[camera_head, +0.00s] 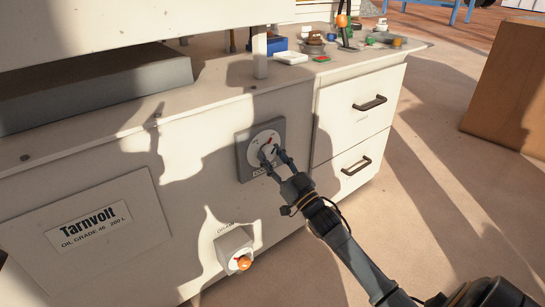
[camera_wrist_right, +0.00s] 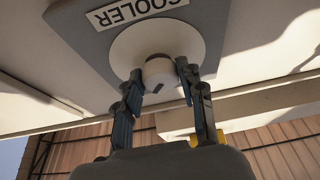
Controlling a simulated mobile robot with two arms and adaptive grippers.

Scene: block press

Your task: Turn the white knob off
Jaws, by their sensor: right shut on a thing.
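The white knob (camera_wrist_right: 160,72) sits on a round white dial on a grey plate (camera_head: 243,158) on the front of the white cabinet. The plate's label (camera_wrist_right: 135,12) reads COOLER and appears upside down in the right wrist view. My right gripper (camera_head: 272,160) is at the knob, with one finger on each side of it. In the right wrist view my right gripper (camera_wrist_right: 158,80) has its fingertips against the knob's sides. A red mark (camera_head: 268,141) shows on the dial. The fingers partly hide the knob in the head view. My left gripper is not in view.
An orange knob (camera_head: 244,262) on a white box sits lower on the cabinet front. Two drawers with dark handles (camera_head: 370,102) are to the right. Small items crowd the cabinet top. A brown box (camera_head: 515,85) stands on the floor at right, with open floor between.

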